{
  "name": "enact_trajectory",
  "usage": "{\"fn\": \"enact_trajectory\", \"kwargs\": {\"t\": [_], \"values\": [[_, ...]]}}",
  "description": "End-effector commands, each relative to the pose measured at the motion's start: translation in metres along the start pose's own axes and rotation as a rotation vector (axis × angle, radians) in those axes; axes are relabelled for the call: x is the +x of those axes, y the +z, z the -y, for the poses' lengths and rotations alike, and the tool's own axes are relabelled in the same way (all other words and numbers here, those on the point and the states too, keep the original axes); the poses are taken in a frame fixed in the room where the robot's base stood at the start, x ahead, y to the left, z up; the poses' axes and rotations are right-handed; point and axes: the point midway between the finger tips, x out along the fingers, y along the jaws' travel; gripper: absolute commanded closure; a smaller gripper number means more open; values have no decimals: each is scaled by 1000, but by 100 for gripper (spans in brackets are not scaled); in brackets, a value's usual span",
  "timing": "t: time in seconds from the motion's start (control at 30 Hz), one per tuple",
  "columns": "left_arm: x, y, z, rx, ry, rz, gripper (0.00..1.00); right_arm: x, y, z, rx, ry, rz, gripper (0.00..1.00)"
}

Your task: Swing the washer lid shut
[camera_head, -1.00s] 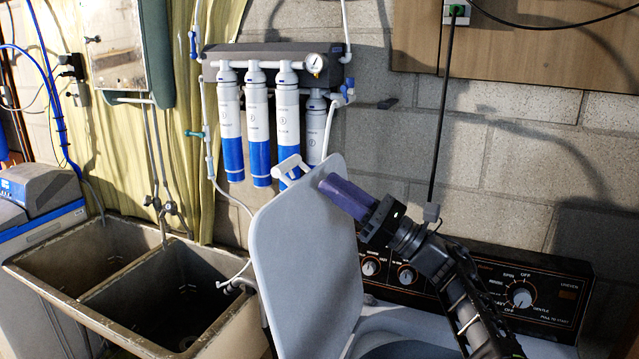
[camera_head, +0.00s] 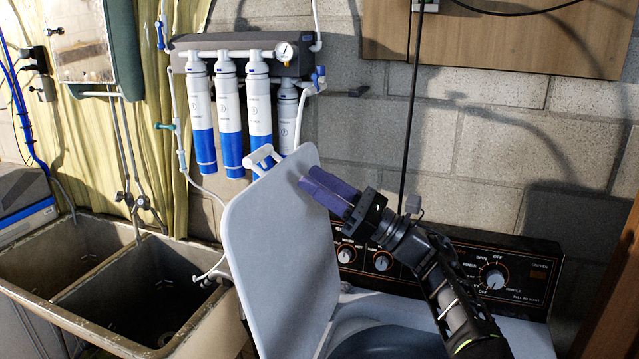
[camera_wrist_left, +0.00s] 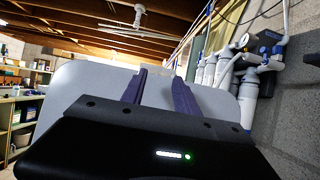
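The grey washer lid (camera_head: 275,250) stands open, upright and leaning, on the left side of the washer's opening (camera_head: 390,340). A white handle-like piece (camera_head: 262,156) shows at its upper edge. My left gripper (camera_head: 318,190) is at the upper part of the lid on its washer-facing side, with its purple fingertips close to the panel. I cannot tell whether they touch it. In the left wrist view the purple fingers (camera_wrist_left: 160,92) are apart with nothing clearly held between them, and the lid (camera_wrist_left: 85,80) fills the space behind them. My right gripper is not in view.
The washer's control panel (camera_head: 460,265) stands behind the opening. White and blue filter cylinders (camera_head: 230,120) hang on the wall behind the lid. A double sink (camera_head: 110,275) is at the left. A black cord (camera_head: 409,110) hangs down behind my arm.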

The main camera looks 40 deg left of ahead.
Motion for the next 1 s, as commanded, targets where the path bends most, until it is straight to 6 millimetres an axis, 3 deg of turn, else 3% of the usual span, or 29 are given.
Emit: {"fn": "enact_trajectory", "kwargs": {"t": [0.27, 0.67, 1.0], "values": [[22, -2, -1, 1, 4, 0, 64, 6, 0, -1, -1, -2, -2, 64], [79, -3, -1, 0, 1, -1, 64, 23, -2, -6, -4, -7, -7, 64], [77, 0, 0, 0, -1, -1, 91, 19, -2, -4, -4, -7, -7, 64]]}}
